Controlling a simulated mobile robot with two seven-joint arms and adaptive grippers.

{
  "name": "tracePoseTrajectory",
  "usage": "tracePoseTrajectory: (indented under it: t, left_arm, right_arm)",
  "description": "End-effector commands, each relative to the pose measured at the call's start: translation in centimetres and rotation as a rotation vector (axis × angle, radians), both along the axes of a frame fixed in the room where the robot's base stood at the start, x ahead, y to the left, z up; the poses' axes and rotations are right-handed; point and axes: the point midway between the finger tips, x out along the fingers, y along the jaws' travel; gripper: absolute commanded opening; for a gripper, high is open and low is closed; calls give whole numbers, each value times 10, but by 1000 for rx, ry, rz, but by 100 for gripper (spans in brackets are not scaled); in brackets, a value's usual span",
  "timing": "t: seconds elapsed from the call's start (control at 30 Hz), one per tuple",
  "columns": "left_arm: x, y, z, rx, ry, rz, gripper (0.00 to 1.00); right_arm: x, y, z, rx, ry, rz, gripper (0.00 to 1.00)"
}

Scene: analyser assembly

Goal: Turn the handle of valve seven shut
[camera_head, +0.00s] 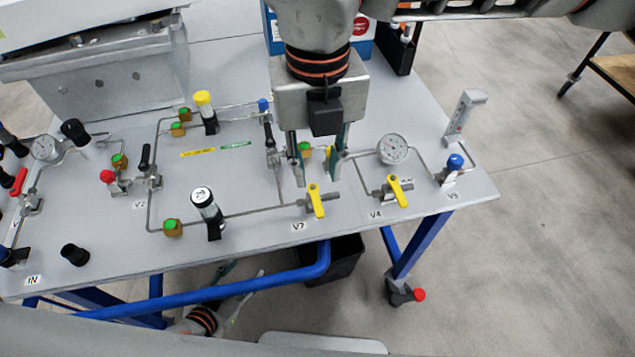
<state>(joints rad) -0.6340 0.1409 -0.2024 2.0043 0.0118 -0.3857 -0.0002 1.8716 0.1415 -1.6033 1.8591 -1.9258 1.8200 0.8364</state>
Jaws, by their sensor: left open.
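Valve seven, labelled V7 (298,227), is near the front edge of the table. Its yellow handle (317,203) lies across the roughly left-right pipe, its end pointing toward the front edge. My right gripper (317,172) points down just behind this valve, its fingers apart. The handle is in front of the fingers, not between them; whether a finger touches the pipework cannot be told. My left gripper (240,289) is low, in front of and below the table's front edge, its fingers apart and empty. It is far from the valve.
Valve V4 (399,191), also with a yellow handle, stands close to the right. A gauge (392,149) and blue-knobbed valve V9 (454,164) are beyond. A blue frame rail (240,293) runs below the tabletop (110,250).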

Motion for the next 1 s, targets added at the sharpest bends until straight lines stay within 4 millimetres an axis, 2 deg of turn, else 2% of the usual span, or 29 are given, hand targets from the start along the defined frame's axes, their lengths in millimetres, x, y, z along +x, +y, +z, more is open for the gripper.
tracePoseTrajectory:
  t: [0.1, 0.3, 1.0]
  left_arm:
    - [0, 0, 0, 0, 0, 0, 43]
    - [0, 0, 0, 0, 0, 0, 43]
    - [1, -1, 1, -1, -3, 0, 43]
  right_arm:
    - [0, 0, 18, -1, -1, -2, 28]
    - [0, 0, 32, 0, 0, 0, 28]
    - [0, 0, 33, -1, 1, 0, 28]
